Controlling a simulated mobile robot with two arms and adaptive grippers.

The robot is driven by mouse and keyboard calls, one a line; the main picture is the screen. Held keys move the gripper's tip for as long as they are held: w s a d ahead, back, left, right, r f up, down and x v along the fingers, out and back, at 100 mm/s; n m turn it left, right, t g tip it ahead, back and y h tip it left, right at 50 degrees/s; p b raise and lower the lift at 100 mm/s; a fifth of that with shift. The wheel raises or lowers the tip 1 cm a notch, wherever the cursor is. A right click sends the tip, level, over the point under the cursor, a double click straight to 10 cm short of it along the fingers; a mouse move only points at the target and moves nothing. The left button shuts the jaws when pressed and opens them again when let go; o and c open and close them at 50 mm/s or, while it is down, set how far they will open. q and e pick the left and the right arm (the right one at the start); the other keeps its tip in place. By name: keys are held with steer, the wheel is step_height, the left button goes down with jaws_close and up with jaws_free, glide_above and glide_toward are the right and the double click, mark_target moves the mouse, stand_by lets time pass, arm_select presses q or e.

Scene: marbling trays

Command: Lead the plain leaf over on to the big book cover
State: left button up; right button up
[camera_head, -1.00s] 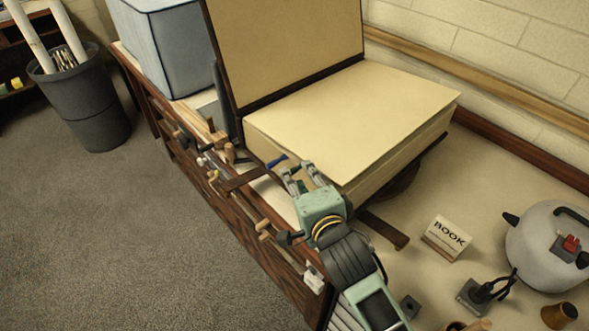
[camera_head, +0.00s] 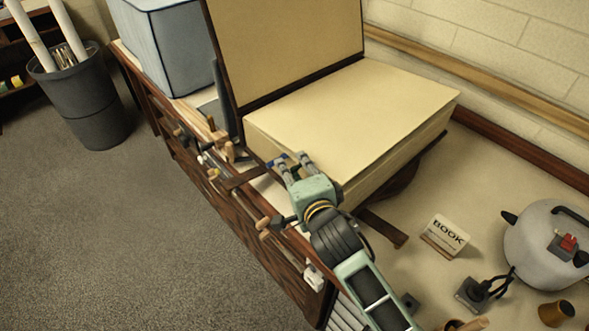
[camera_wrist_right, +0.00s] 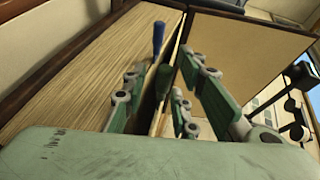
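The big book lies open on the bench. Its cover (camera_head: 285,45) stands upright at the back left, with a tan inner face and dark border. The plain leaf (camera_head: 350,110) appears as the cream top sheet lying flat on the thick page block (camera_head: 395,170). My right gripper (camera_head: 289,162) is at the block's front left corner. In the right wrist view its green fingers (camera_wrist_right: 176,72) are apart, beside the striped page edges (camera_wrist_right: 85,75) and the cover's tan panel (camera_wrist_right: 245,50). No leaf is clearly held between them. My left gripper is not in view.
A small blue-ended tool (camera_wrist_right: 158,38) is close beyond my right fingertips. Wooden-handled tools (camera_head: 215,140) line the bench edge. A blue-grey box (camera_head: 170,45) is behind the cover.

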steer(key=shift+c, duration=0.7)
jaws_close()
steer(key=shift+r, duration=0.35)
